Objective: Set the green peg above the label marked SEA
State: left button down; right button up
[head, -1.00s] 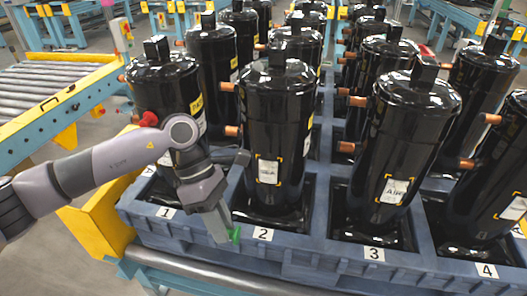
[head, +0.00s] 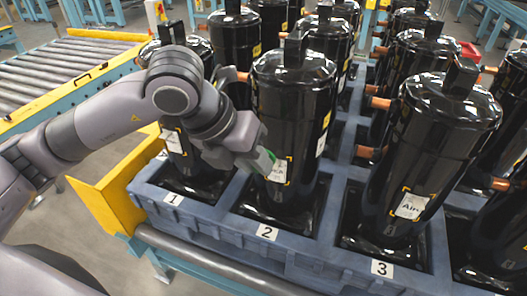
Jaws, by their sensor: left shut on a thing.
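My left gripper (head: 254,160) is shut on the green peg (head: 265,156), which shows as a small green piece at its tips. The gripper and peg are in front of the black compressor behind number 2 (head: 294,110). They overlap the upper left of its white label (head: 278,171) in the picture. Only the end of that label's text shows, seemingly ending in A, so I cannot read it as SEA for certain. Whether the peg touches the compressor I cannot tell. My right gripper is not in view.
The compressor behind number 3 (head: 432,140) has a label (head: 411,206) reading roughly "Ain". The compressor behind number 1 has a partly hidden label (head: 171,141). All stand in a blue pallet (head: 220,222). Copper stubs (head: 364,152) stick out between them. A roller conveyor (head: 50,75) lies left.

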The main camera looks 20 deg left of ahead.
pick_arm(q)
jog(key=shift+w+d+r+n, duration=0.1)
jog(key=shift+w+r+n, duration=0.05)
jog(key=shift+r+n, duration=0.3)
jog(key=shift+f, duration=0.1)
jog(key=shift+w+b, duration=0.85)
jog(key=shift+w, duration=1.9)
jog(key=shift+t+b, duration=0.3)
jog(key=shift+b, duration=0.4)
jog(key=shift+w+d, duration=0.1)
jog(key=shift+w, duration=0.6)
dwell(0.4)
